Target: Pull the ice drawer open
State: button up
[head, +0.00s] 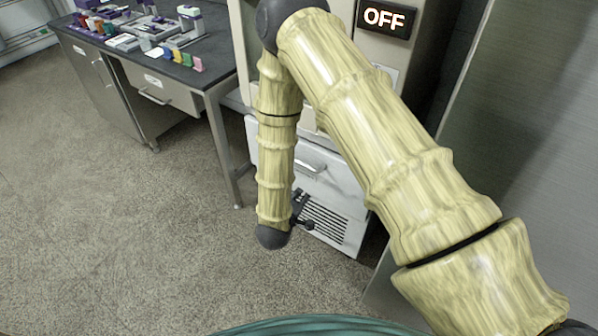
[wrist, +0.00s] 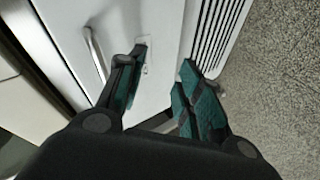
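The ice drawer (head: 338,179) is a white front low on the cabinet, partly hidden behind my arm in the head view. Its pale bar handle (head: 312,166) shows beside my forearm, and the front looks flush with the cabinet. In the wrist view the drawer front (wrist: 155,25) fills the upper middle, with the handle (wrist: 95,56) left of my left finger. My gripper (wrist: 163,60) is open and empty, its fingertips pointing at the drawer front. The handle is outside the fingers, not between them. In the head view my gripper (head: 302,212) is small and partly hidden.
A slatted grille (head: 327,222) lies below the drawer. A dark-topped lab bench (head: 150,65) with small coloured items stands to the left, its leg near the cabinet. An OFF sign (head: 384,18) is above. A grey metal panel (head: 520,130) stands right. Open floor (head: 130,240) lies front left.

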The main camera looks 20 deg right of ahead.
aim_at(299, 161)
jog(key=shift+w+a+r+n+h+b, duration=0.8)
jog(key=shift+w+a+r+h+b, duration=1)
jog(key=shift+w+r+h, duration=1.15)
jog(key=shift+y, duration=0.25)
jog(key=b+x, duration=0.1)
jog(key=x, duration=0.9)
jog(key=shift+w+d+r, duration=0.1)
jog(key=shift+w+d, duration=0.1)
jog(key=shift+w, duration=0.1)
grip_shut()
